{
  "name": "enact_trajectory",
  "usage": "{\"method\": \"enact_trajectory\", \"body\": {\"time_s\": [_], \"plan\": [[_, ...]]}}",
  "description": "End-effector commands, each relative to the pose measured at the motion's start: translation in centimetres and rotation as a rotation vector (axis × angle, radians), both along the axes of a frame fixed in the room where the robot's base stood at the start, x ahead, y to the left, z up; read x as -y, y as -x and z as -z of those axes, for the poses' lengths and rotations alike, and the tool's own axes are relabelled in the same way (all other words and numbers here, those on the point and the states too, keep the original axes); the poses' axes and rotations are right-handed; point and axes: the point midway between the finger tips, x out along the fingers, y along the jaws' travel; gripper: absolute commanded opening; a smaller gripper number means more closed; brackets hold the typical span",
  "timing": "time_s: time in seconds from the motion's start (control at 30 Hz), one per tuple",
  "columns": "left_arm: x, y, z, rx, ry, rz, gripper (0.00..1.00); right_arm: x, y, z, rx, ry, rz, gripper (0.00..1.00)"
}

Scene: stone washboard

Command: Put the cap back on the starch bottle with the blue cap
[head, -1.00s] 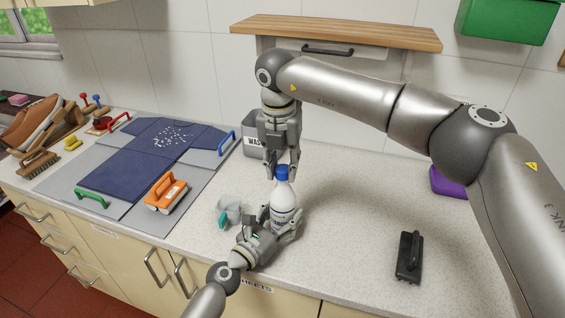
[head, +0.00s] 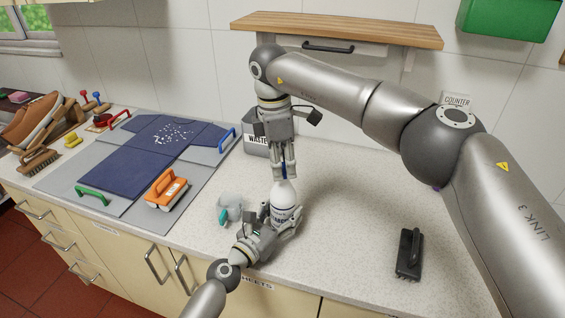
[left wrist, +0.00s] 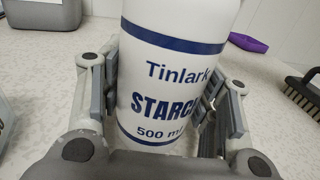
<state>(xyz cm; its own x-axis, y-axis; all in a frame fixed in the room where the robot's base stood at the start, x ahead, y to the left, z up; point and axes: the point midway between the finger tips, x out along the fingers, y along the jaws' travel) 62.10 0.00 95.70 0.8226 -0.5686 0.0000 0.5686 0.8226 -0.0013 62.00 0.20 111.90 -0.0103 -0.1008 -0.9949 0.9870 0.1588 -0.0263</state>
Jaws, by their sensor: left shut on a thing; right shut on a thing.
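The white starch bottle (head: 284,204) stands upright on the counter. My left gripper (head: 286,226) is shut around its lower body; the left wrist view shows the bottle (left wrist: 168,75) with its STARCH label between the fingers (left wrist: 165,105). The blue cap (head: 284,170) is at the top of the bottle, mostly hidden between the fingers of my right gripper (head: 284,172). That gripper points down from above and is shut on the cap. Whether the cap sits on the neck or just above it I cannot tell.
A grey waste bin (head: 256,142) stands just behind the bottle. A clear cup-like item (head: 230,207) is left of it. A black-handled brush (head: 409,253) lies at the right. A blue cloth (head: 140,165) and orange-handled tool (head: 167,188) are at the left.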

Motion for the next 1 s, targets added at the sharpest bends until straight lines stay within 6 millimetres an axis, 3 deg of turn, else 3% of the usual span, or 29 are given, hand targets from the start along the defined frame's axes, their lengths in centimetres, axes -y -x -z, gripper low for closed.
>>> {"method": "enact_trajectory", "body": {"time_s": [0.2, 0.4, 0.6, 0.87, 0.9, 1.0], "plan": [[0.04, 0.04, 0.06, 0.0, -0.001, 0.001, 0.0, -0.02, -0.12, -0.04, 0.001, -0.002, 0.397, 0.23], [0.05, 0.05, 0.06, 0.0, -0.002, 0.001, 0.0, 0.04, -0.18, -0.02, 0.001, -0.002, 0.685, 0.23], [0.06, 0.05, 0.07, -0.001, -0.003, 0.002, 0.0, 0.06, -0.19, -0.01, 0.0, -0.001, 0.791, 0.23], [0.07, 0.07, 0.08, -0.001, -0.003, 0.002, 0.0, 0.06, -0.19, -0.01, 0.001, -0.001, 0.791, 0.23], [0.07, 0.07, 0.08, -0.001, -0.003, 0.002, 0.0, 0.06, -0.2, -0.02, 0.001, -0.001, 0.791, 0.36], [0.08, 0.08, 0.09, -0.001, -0.002, 0.002, 0.0, 0.06, -0.19, -0.01, 0.001, 0.0, 0.79, 0.49]]}}
